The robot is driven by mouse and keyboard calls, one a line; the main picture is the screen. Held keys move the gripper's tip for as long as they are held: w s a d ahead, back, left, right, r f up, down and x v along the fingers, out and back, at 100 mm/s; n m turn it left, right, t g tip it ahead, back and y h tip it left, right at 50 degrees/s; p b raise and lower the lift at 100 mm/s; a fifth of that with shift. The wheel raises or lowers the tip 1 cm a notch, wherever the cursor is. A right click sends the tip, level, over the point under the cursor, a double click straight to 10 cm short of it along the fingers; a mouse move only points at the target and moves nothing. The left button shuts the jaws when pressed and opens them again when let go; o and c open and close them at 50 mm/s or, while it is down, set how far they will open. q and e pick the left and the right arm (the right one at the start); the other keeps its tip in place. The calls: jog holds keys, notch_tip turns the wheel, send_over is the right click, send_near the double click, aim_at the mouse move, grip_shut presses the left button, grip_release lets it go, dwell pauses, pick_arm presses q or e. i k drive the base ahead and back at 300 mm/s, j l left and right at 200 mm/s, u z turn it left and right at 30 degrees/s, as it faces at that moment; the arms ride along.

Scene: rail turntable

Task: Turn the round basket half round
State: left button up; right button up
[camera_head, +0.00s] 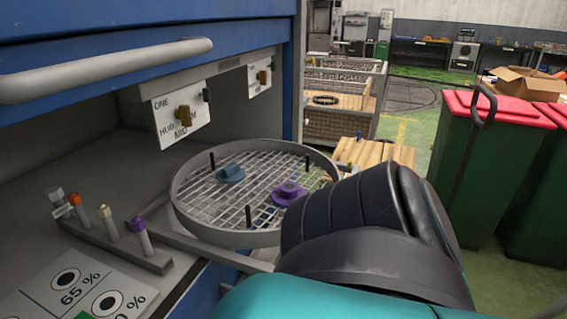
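The round basket (188,213) is a grey metal ring with a wire-mesh floor, in the middle of the head view. It sits level on grey rails that jut out of the blue cabinet. Several short black posts stand around its rim. A blue part (230,173) lies on the mesh at the far left, and a purple part (289,192) lies right of the middle. A black and teal arm of mine covers the basket's near right rim. No gripper fingers show, so I cannot see whether anything touches the basket there. My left gripper is out of view.
A rack of capped vials (115,240) and a percentage card (78,290) lie on the cabinet shelf at left. White tags (181,115) and a bar handle (110,72) hang above. Red-lidded green bins (490,165) stand right; a wire cage (338,100) stands behind.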

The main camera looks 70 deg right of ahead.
aim_at(262, 239)
jog(key=z, duration=2.2)
jog(key=i+l+u, duration=0.1)
jog(key=l, duration=0.6)
jog(key=i+u, duration=0.05)
